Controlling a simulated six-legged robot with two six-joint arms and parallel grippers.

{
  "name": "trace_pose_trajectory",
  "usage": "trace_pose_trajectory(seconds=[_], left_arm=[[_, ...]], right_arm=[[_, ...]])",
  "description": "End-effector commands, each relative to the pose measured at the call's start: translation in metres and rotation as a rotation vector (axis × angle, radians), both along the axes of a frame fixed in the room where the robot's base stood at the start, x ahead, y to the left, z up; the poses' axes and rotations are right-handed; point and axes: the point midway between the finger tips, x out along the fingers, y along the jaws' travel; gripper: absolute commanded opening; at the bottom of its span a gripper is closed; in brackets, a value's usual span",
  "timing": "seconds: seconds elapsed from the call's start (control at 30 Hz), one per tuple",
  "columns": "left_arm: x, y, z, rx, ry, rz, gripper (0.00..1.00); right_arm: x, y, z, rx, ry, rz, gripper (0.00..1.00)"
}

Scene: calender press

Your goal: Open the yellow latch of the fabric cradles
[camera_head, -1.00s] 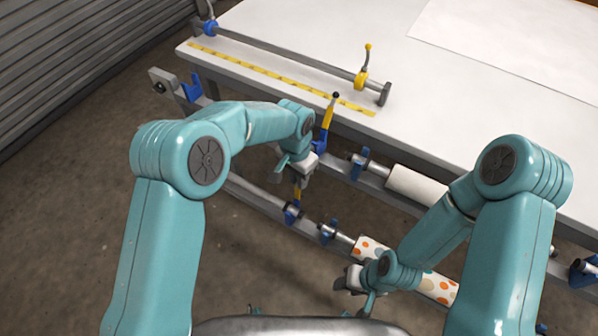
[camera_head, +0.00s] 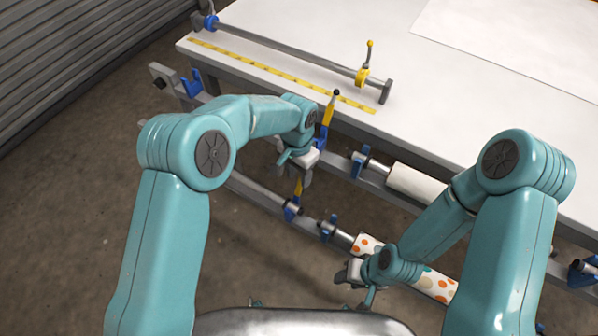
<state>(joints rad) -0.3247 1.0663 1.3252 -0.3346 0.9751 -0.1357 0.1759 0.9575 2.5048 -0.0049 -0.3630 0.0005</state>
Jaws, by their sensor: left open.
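A yellow latch lever (camera_head: 328,113) with a black knob stands up from a blue cradle at the table's front edge. A second yellow latch piece (camera_head: 298,187) shows lower down, above the blue cradle on the lower rail (camera_head: 291,211). My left gripper (camera_head: 302,178) is open and points down between the two, close to the lower yellow piece; I cannot tell whether it touches. The gripper and wrist hide part of this area. My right gripper (camera_head: 347,274) is low, left of the spotted fabric roll (camera_head: 432,284); its jaw opening is unclear.
A white table (camera_head: 470,110) carries a metal bar (camera_head: 285,50) with a yellow clamp (camera_head: 363,77) and a yellow measuring strip (camera_head: 270,73). A cream roll (camera_head: 415,185) lies on the upper rail. Bare floor is at left, with a ribbed shutter (camera_head: 60,60) behind.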

Motion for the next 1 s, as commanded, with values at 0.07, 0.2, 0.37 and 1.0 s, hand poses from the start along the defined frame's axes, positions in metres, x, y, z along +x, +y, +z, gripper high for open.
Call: trace_pose_trajectory(seconds=[0.07,0.2,0.37,1.0], left_arm=[[0.000,-0.001,0.000,0.000,0.000,0.000,0.41],[0.003,-0.001,0.010,-0.001,-0.003,0.001,0.41],[0.006,0.000,0.044,-0.002,-0.007,0.000,0.41],[0.015,0.004,0.162,-0.001,-0.001,0.000,0.41]], right_arm=[[0.000,0.000,0.000,0.000,0.000,0.000,0.43],[0.000,0.000,-0.002,0.000,0.000,0.000,0.43],[0.000,0.000,-0.008,0.000,0.000,0.000,0.43],[0.000,0.000,-0.011,0.000,0.000,0.000,0.43]])
